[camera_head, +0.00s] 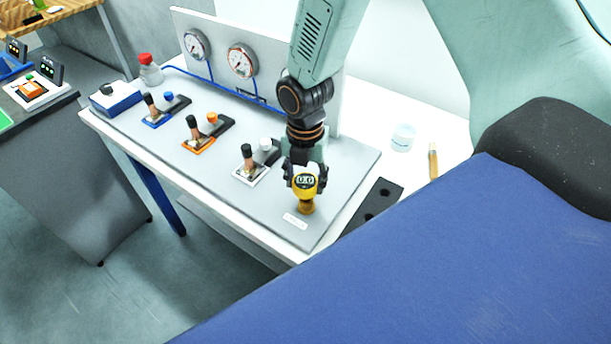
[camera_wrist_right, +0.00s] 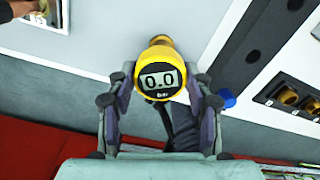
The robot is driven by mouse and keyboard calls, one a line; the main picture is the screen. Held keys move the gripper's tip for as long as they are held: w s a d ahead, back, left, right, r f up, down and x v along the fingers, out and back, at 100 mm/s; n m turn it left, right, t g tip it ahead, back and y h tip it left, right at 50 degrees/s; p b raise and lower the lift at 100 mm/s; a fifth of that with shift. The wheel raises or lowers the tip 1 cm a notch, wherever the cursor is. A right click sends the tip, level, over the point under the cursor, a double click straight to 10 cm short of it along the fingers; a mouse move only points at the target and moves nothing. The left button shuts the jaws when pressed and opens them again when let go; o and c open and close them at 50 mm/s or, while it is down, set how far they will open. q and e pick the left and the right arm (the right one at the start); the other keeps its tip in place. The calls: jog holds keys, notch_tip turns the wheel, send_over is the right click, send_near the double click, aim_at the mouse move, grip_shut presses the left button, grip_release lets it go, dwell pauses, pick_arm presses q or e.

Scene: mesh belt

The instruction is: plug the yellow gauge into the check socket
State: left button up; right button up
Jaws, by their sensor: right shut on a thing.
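The yellow gauge (camera_head: 304,186) has a round head with a dark-framed display and a brass-coloured stem pointing down. My right gripper (camera_head: 305,174) is shut on its head, above the front right part of the grey panel. In the right wrist view the gauge (camera_wrist_right: 158,80) sits between the two fingers (camera_wrist_right: 160,88), and its display reads 0.0. The stem's lower end is close to the panel by a small white label (camera_head: 296,221). I cannot tell whether it touches. No check socket shows clearly there; the gauge may hide it. My left gripper is not in view.
Three lever valves, blue (camera_head: 158,110), orange (camera_head: 203,132) and white (camera_head: 256,161), stand left of the gauge on the panel (camera_head: 335,165). Two dial gauges (camera_head: 241,61) are on the upright board behind. A black block with holes (camera_head: 378,203), a white jar (camera_head: 403,137) and a brush (camera_head: 433,161) lie to the right.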

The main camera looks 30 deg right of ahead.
jog(key=shift+s+d+r, duration=0.1)
jog(key=shift+s+r, duration=0.05)
jog(key=shift+s, duration=0.1)
jog(key=shift+w, duration=0.2)
jog(key=shift+w, duration=0.1)
dwell(0.4)
jog(key=shift+p, duration=0.4)
jog(key=shift+s, duration=0.25)
jog(key=shift+w, duration=0.15)
jog(key=shift+s+p, duration=0.2)
jog(key=shift+p, duration=0.25)
